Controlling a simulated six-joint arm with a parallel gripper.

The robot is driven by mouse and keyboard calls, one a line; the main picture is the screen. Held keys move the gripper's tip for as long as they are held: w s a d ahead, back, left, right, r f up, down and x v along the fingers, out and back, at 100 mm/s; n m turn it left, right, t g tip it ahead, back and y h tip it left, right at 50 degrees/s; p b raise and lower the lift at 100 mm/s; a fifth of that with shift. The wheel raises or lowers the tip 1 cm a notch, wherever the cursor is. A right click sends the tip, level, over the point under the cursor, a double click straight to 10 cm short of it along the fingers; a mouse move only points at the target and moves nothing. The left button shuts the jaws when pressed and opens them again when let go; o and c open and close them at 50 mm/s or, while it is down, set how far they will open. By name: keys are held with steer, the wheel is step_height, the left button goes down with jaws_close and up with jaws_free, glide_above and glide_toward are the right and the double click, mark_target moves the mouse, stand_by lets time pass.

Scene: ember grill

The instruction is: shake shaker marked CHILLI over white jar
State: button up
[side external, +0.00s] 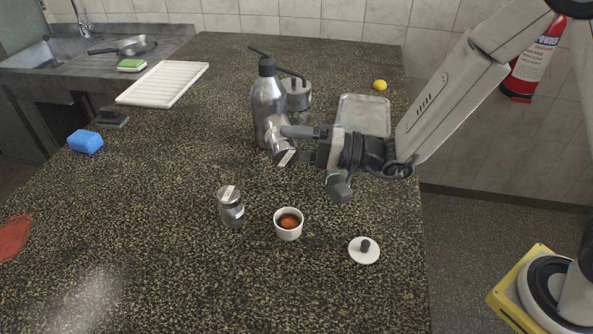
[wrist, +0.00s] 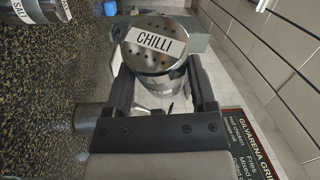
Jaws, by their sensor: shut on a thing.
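My gripper (side external: 303,146) is shut on a metal shaker (side external: 280,146), held above the counter. In the wrist view the shaker (wrist: 155,60) shows its perforated top with a label reading CHILLI, between the two fingers. It is tipped over, its labelled top facing down and toward the front in the side view. The white jar (side external: 288,231) stands open and upright on the counter with red-orange contents. It appears below the shaker in the side view; whether the shaker is directly over it I cannot tell. The white lid (side external: 364,254) with a dark knob lies right of the jar.
A second shaker (side external: 231,208), marked SALT in the wrist view (wrist: 38,14), stands just left of the jar. A tall steel pump bottle (side external: 266,102) and a lidded metal pot (side external: 297,96) stand behind my gripper. A metal tray (side external: 364,115) lies behind it.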

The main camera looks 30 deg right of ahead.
steer(key=shift+r+m+g+h, duration=0.1)
steer(key=shift+m+g+h, duration=0.2)
steer(key=shift+m, duration=0.8)
steer(key=shift+r+m+g+h, duration=0.15)
steer(key=shift+m+h, duration=0.25)
steer(key=shift+m, duration=0.7)
steer(key=shift+r+m+g+h, duration=0.1)
steer(key=shift+m+g+h, duration=0.1)
steer(key=shift+m+g, duration=0.65)
steer(key=shift+r+m+g+h, duration=0.1)
steer(key=shift+m+g+h, duration=0.15)
steer(key=shift+m, duration=1.1)
steer(key=shift+m+g, duration=0.35)
steer(key=shift+m, duration=0.05)
steer(key=shift+r+m, duration=0.1)
steer(key=shift+m, duration=0.2)
steer(key=shift+r+m+g, duration=0.15)
steer(key=shift+m+g, duration=1.05)
steer(key=shift+m, duration=0.4)
steer(key=shift+r+m+g+y, duration=0.1)
steer(key=shift+m+g+y, duration=0.15)
steer(key=shift+m+g, duration=0.25)
